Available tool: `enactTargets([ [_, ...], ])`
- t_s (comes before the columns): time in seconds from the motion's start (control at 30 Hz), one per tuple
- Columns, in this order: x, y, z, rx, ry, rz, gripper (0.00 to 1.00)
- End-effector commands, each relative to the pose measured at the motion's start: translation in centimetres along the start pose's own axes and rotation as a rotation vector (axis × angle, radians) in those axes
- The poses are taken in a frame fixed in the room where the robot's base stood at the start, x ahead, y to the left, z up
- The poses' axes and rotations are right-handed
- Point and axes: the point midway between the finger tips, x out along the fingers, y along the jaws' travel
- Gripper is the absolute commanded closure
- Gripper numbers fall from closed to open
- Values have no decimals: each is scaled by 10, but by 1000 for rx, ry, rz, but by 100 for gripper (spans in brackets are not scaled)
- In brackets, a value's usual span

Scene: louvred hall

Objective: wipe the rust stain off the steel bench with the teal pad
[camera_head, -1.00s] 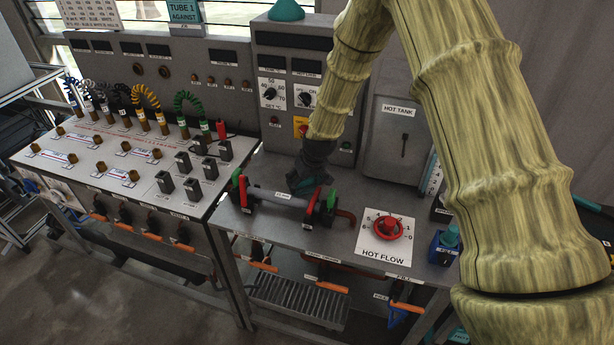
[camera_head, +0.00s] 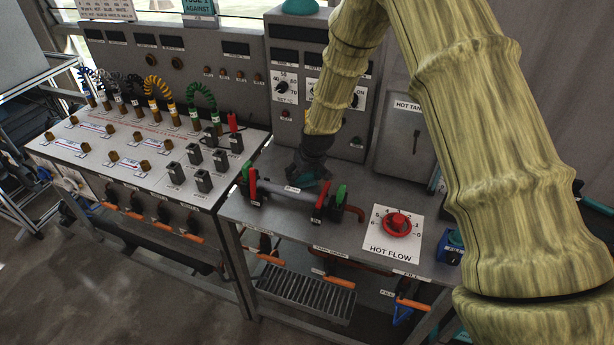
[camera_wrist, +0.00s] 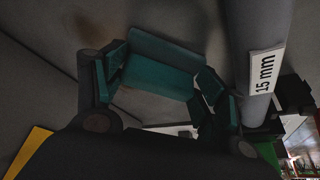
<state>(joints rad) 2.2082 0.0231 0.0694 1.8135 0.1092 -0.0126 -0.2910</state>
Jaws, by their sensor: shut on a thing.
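The steel bench (camera_head: 345,203) stands at the middle right in the head view. My gripper (camera_wrist: 158,78) is low over the bench top, behind the grey pipe; its dark wrist shows in the head view (camera_head: 312,170). It is shut on the teal pad (camera_wrist: 165,52), which shows between its fingers in the wrist view. I cannot tell whether the pad touches the bench. A faint brown patch like the rust stain (camera_wrist: 88,27) shows on the grey surface, up and left of the pad. In the head view my arm and the pipe hide this spot.
The grey pipe (camera_head: 285,190), marked 15 mm in the wrist view (camera_wrist: 256,45), runs close beside my gripper, with red and green levers at its ends. The red HOT FLOW knob (camera_head: 397,224) is to the right. The control panel (camera_head: 300,95) rises behind. A switch bench (camera_head: 150,165) stands left.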

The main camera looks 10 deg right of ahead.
Motion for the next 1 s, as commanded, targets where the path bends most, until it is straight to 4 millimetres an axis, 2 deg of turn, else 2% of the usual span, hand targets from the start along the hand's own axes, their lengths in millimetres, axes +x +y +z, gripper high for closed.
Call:
enactTargets([
  [0.4, 5, 20, -19, 1, 4, 1, 67],
  [1.0, 14, 40, -37, 0, 4, 1, 67],
])
